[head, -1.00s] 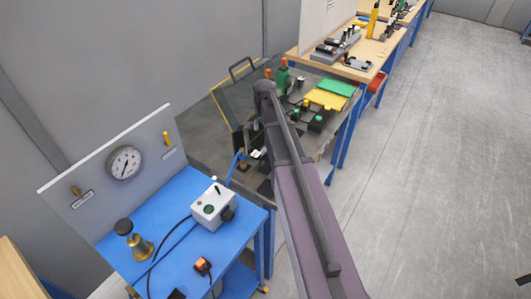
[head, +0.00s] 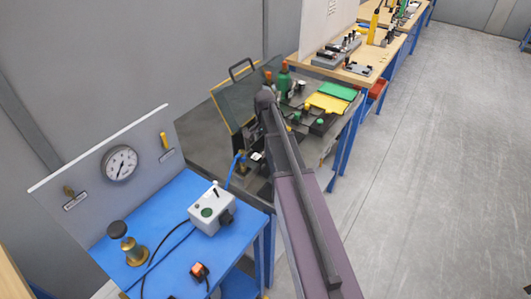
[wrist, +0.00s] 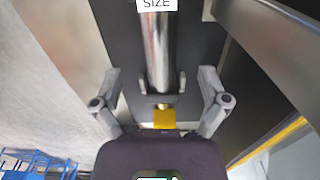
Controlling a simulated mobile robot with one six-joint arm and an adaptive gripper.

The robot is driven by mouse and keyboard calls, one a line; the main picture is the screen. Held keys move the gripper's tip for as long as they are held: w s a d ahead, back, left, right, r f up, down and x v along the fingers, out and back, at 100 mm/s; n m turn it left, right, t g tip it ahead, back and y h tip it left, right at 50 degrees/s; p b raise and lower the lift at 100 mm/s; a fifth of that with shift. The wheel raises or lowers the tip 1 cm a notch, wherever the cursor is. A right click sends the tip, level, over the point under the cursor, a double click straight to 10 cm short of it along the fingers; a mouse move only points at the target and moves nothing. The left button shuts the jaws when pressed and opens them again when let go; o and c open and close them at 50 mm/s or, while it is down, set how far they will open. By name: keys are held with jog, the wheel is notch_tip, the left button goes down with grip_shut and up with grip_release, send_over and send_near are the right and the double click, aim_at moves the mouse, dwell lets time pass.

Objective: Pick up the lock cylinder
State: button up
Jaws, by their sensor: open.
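A shiny metal cylinder (wrist: 157,50), which looks like the lock cylinder, lies over a dark plate in the wrist view. A label reading SIZE covers its top end in the picture, and a small brass piece with a yellow block (wrist: 164,118) is at its lower end. A dark forked bracket stands around its lower part. My gripper (wrist: 160,78) is open, with one finger on each side of the cylinder and visible gaps to it. In the head view my arm reaches over the grey bench (head: 195,128), and the gripper and cylinder are hidden behind it.
A blue table (head: 178,232) with a gauge panel (head: 95,190), a grey control box (head: 212,209) and cables stands in front. The floor at right is clear.

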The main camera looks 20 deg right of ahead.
jog(key=shift+w+d+f+b, duration=0.1)
jog(key=shift+d+f+b, duration=0.05)
jog(key=shift+f+b, duration=2.45)
grip_shut()
